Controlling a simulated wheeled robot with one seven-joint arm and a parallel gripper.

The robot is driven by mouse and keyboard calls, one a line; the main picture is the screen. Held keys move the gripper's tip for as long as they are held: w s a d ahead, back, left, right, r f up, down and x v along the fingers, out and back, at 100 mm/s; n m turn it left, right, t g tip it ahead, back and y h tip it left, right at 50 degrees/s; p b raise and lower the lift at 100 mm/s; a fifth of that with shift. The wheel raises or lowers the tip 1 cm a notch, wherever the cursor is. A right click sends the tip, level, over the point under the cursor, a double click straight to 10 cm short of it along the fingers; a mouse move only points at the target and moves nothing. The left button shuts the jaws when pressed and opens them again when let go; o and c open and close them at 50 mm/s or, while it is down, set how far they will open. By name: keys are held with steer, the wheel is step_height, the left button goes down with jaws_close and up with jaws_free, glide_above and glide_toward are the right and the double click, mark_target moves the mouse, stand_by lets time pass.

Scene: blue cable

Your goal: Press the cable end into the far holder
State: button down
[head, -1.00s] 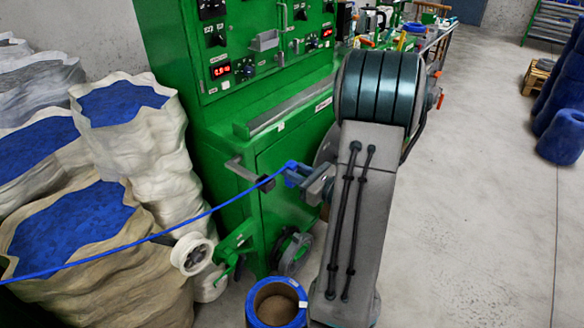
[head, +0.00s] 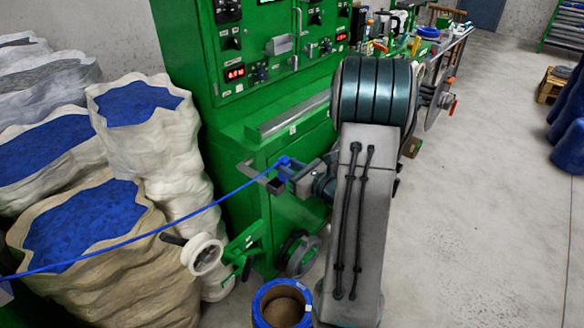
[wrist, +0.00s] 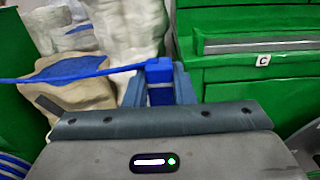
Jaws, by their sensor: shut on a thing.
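The blue cable (head: 150,237) runs taut from the lower left of the head view to my gripper (head: 287,168). My gripper is shut on the cable end, a small blue block (wrist: 158,71) that stands up between the fingers in the wrist view. A grey bracket (head: 257,176) with a dark end block sticks out from the green cabinet. In the head view my gripper is just right of that block and slightly above it; whether they touch cannot be told. I cannot tell which part is the far holder.
The green machine (head: 232,120) stands close behind my gripper. A white roller (head: 204,257) on a green arm sits below the cable. Sacks of blue granulate (head: 150,150) fill the left. A blue-rimmed reel (head: 282,303) stands below.

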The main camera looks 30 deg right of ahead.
steer(key=shift+w+a+f+b, duration=0.15)
steer(key=shift+w+a+f, duration=0.1)
steer(key=shift+w, duration=0.3)
steer(key=shift+w+a+f+b, duration=0.2)
steer(key=shift+w+f, duration=0.05)
steer(key=shift+w, duration=0.3)
steer(key=shift+w+a+f+b, duration=0.15)
steer(key=shift+w+a+f, duration=0.1)
steer(key=shift+w, duration=0.3)
steer(key=shift+d+b, duration=0.1)
steer(key=shift+b, duration=0.35)
stand_by(0.5)
steer(key=shift+f+b, duration=2)
steer(key=shift+f, duration=0.15)
stand_by(0.9)
steer(key=c, duration=1.1)
jaws_free()
steer(key=shift+c, duration=0.2)
steer(key=shift+s, duration=0.1)
